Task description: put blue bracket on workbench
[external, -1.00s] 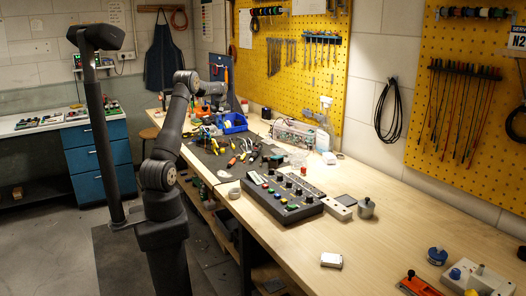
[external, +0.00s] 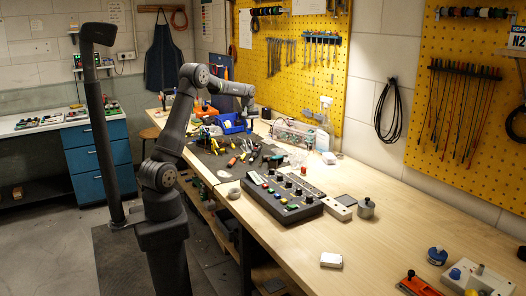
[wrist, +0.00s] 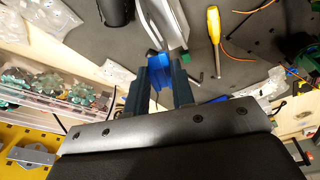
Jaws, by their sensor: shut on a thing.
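The blue bracket (wrist: 158,67) is between the fingertips of my gripper (wrist: 162,78) in the wrist view, and the jaws are shut on it. Parts of the bracket are hidden by the fingers. In the external view my gripper (external: 250,113) is over the far part of the workbench (external: 395,215), near the blue bin; the bracket cannot be made out there. Below the bracket, the wrist view shows a dark mat (wrist: 262,45) on the bench.
A yellow screwdriver (wrist: 213,30) and a silver tool lie close to the bracket. A clear box of parts (wrist: 45,88) stands at the left in the wrist view. A button console (external: 283,195) sits mid-bench. Bare wood lies in front of it.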

